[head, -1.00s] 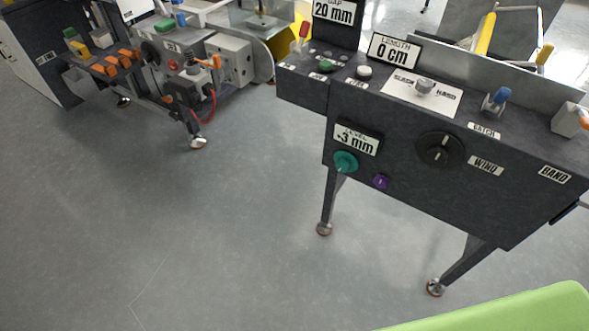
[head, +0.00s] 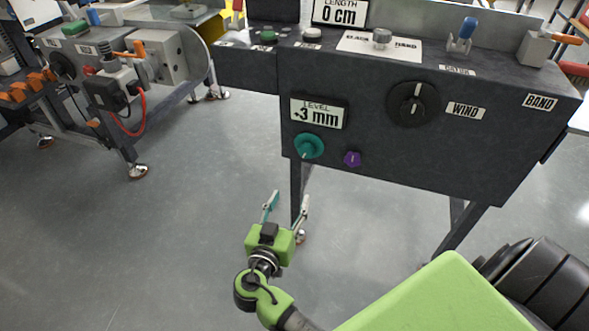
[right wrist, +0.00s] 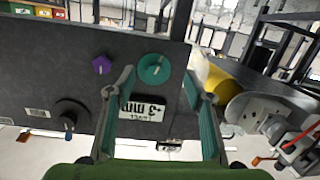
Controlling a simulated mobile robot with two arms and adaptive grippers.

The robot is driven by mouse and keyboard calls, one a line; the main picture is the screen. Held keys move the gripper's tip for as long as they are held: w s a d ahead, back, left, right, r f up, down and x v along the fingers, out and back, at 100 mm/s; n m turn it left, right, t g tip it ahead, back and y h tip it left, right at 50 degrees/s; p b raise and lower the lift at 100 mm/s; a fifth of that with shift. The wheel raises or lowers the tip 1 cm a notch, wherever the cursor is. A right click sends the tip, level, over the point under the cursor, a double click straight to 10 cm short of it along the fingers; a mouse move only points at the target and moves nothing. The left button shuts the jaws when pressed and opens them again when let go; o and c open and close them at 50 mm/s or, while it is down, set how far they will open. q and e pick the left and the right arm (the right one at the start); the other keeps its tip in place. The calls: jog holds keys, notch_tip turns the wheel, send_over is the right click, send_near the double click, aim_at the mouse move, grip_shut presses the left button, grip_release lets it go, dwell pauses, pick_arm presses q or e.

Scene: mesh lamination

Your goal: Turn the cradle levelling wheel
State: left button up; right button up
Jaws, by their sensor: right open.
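The teal levelling wheel (head: 309,146) is on the dark front panel of the machine, just below the LEVEL display (head: 319,113) reading +3 mm. My right gripper (head: 287,202) is open and empty, below and in front of the wheel, apart from it. In the right wrist view, which looks upside down, the teal wheel (right wrist: 154,69) shows beyond and between the open fingertips (right wrist: 158,78). The display (right wrist: 143,106) lies between the fingers in that picture. My left gripper is in neither view.
A small purple knob (head: 353,159) sits right of the wheel. A black WIND dial (head: 413,103) is further right. A slim machine leg (head: 296,190) stands behind the gripper. Another machine (head: 120,80) is at the left. The floor between is clear.

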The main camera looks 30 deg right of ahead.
aim_at(305, 153)
notch_tip(305, 153, up, 4)
jog(key=m+h, duration=0.2)
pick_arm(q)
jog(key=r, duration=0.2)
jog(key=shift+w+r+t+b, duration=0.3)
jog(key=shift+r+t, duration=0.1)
pick_arm(e)
jog(key=shift+t, duration=0.3)
jog(key=x, duration=1.3)
jog(key=shift+w+d+f, duration=0.1)
jog(key=shift+w+d, duration=0.05)
jog(key=shift+w, duration=0.25)
jog(key=shift+c, duration=0.4)
jog(key=c, duration=1)
